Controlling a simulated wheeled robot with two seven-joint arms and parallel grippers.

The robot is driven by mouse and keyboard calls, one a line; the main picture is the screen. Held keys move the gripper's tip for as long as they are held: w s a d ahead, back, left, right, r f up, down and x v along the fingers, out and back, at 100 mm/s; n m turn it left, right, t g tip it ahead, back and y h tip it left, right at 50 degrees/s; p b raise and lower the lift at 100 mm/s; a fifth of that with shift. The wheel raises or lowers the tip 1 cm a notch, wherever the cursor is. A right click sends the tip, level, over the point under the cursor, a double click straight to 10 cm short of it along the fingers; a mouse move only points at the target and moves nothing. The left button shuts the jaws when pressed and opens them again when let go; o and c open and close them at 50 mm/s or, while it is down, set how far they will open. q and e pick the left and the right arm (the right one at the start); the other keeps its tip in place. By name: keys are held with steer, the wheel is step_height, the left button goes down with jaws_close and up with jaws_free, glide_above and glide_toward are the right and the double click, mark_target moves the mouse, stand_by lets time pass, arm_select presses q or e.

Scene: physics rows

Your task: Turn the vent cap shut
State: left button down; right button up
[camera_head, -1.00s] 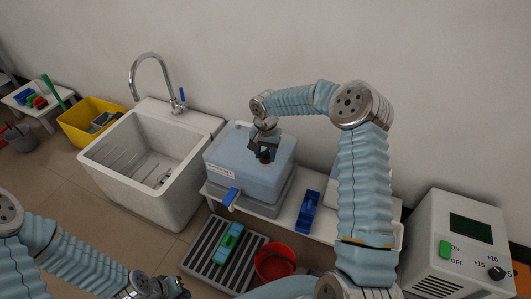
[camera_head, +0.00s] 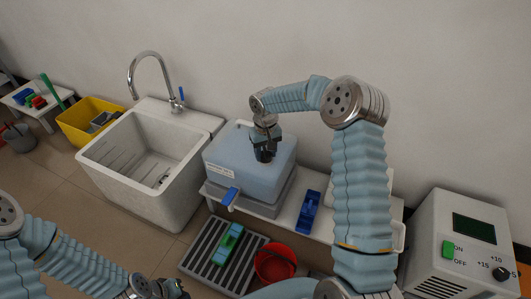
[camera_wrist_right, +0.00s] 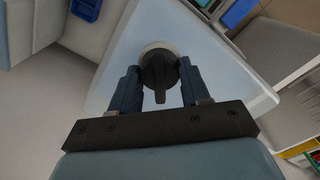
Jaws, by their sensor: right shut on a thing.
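The vent cap (camera_wrist_right: 157,72) is a dark round knob with a raised bar, set in a pale ring on top of the light blue box (camera_head: 228,163). My right gripper (camera_wrist_right: 160,84) is over the box top with its two blue fingers on either side of the cap, shut on it. In the head view my right gripper (camera_head: 264,154) points down at the lid and hides the cap. My left gripper (camera_head: 168,289) is low at the bottom edge, partly cut off, and its jaws are unclear.
A white sink (camera_head: 110,166) stands left of the box. A blue tool (camera_head: 308,212) lies on the bench to its right. A slatted rack (camera_head: 205,255) with a green item and a red bucket (camera_head: 275,263) are in front. A control unit (camera_head: 455,225) stands far right.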

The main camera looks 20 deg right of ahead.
mark_target(265, 151)
steer(key=n, duration=0.5)
steer(key=shift+n, duration=0.3)
steer(key=n, duration=0.4)
steer(key=shift+n, duration=0.7)
steer(key=o, duration=1.1)
steer(key=shift+c, duration=0.2)
step_height(265, 151, up, 14)
steer(key=shift+f, duration=0.15)
